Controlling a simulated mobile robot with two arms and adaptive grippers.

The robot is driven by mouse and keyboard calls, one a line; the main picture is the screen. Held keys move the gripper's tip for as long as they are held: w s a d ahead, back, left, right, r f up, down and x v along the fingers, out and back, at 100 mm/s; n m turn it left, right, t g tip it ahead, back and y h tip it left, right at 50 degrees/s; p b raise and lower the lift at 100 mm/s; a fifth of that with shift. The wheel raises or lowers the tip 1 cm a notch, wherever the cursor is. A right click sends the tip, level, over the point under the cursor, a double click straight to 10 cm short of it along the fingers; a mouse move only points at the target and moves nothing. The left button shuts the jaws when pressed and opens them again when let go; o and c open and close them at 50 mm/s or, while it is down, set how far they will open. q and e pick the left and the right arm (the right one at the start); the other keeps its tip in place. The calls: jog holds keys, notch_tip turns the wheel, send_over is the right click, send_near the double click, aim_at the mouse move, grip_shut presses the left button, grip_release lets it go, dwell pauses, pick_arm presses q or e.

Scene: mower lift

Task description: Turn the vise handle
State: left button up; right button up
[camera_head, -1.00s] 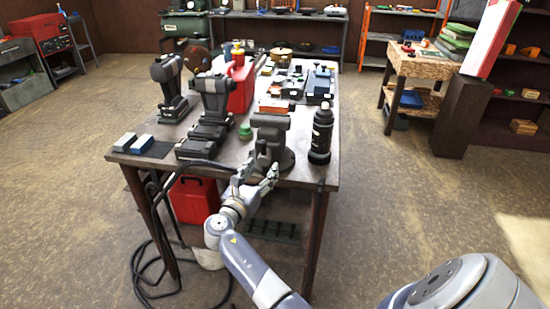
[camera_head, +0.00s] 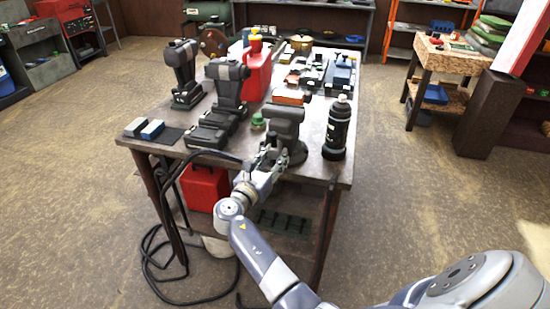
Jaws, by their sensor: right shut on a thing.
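The grey vise (camera_head: 284,122) stands at the front edge of the workbench. My right gripper (camera_head: 271,160) is at the vise's lower front, with its two fingers pointing up at it. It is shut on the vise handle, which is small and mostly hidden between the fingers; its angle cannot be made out. My left gripper is not in view.
On the workbench (camera_head: 182,143), a black bottle (camera_head: 338,128) stands close right of the vise. A small green-topped item (camera_head: 258,121) and dark power tools (camera_head: 222,105) are to its left. A red jerrycan (camera_head: 257,72) stands behind. A cable hangs off the front left.

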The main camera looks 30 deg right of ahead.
jog(key=shift+m, duration=0.3)
jog(key=shift+w+m, duration=0.15)
jog(key=shift+m, duration=0.65)
jog(key=m, duration=0.2)
jog(key=m+y, duration=0.1)
jog(key=shift+w+a+r, duration=0.15)
jog(key=shift+w+a, duration=0.1)
jog(key=m, duration=0.2)
jog(key=m+y, duration=0.1)
jog(key=m, duration=0.1)
jog(key=shift+w+a+r, duration=0.2)
jog(key=shift+r, duration=0.05)
jog(key=m, duration=0.2)
jog(key=m+y, duration=0.1)
jog(key=m, duration=0.1)
jog(key=shift+w+a+r+t, duration=0.15)
jog(key=shift+r+t, duration=0.15)
jog(key=shift+t, duration=0.1)
jog(key=shift+r+m+t+y+b, duration=0.25)
jog(key=shift+m+b, duration=0.1)
jog(key=shift+m, duration=0.55)
jog(key=shift+r+m+t+y+b, duration=0.15)
jog(key=shift+m+t+y+b, duration=0.15)
jog(key=shift+m, duration=0.6)
jog(key=shift+a, duration=0.1)
